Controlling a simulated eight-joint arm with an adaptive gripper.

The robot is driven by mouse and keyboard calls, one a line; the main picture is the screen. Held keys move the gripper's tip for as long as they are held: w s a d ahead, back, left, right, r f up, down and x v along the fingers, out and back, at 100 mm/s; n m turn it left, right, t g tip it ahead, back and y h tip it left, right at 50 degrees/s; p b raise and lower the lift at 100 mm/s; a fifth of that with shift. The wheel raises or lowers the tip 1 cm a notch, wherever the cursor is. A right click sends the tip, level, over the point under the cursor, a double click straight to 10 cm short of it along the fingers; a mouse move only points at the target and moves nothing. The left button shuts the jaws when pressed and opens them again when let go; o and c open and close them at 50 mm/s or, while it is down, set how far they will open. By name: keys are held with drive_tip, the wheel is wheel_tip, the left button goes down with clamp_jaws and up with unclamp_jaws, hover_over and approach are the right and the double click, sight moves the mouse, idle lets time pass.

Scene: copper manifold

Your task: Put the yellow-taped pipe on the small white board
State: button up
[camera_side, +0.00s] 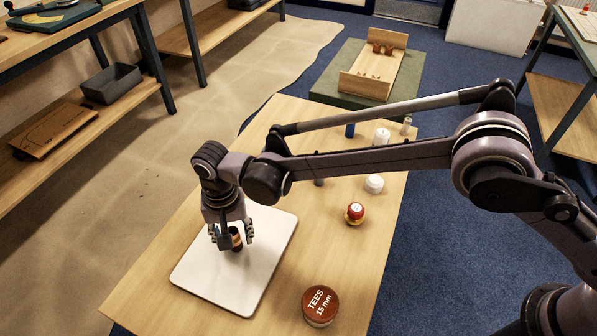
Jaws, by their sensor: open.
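The small white board (205,280) lies flat on the wooden table at the front left. My gripper (232,238) points down low over the board, with its fingers apart. A short upright piece (236,240), dark with an orange-copper band, stands between the fingers, apparently on the board. The fingers partly hide it, and I cannot tell whether its band is the yellow tape. A small pale piece with a yellowish tint (406,126) stands at the far right of the table; it is too small to identify surely.
A round brown tin marked "TEES 15 mm" (320,306) stands at the front. My arm crosses above the table. Left of the board is mostly clear.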

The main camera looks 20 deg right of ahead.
sight(232, 231)
wheel_tip(232, 231, up, 11)
drive_tip(key=shift+f, duration=0.15)
drive_tip(key=d+r+t, duration=0.1)
drive_tip(key=d+r, duration=0.3)
drive_tip(key=d, duration=0.4)
drive_tip(key=w+d+r+t+y, duration=0.1)
drive_tip(key=d+r, duration=0.3)
drive_tip(key=d, duration=0.4)
drive_tip(key=d+r+t, duration=0.1)
drive_tip(key=d+r, duration=0.4)
drive_tip(key=d, duration=0.3)
drive_tip(key=s+d+f+n+t, duration=0.1)
drive_tip(key=s+d+f+t, duration=0.1)
drive_tip(key=s+d, duration=0.5)
drive_tip(key=s+d+f+n+t+h, duration=0.1)
drive_tip(key=s+d, duration=0.6)
drive_tip(key=d, duration=0.7)
drive_tip(key=shift+s+d+f+t, duration=0.25)
drive_tip(key=shift+f+t, duration=0.35)
drive_tip(key=shift+f, duration=0.3)
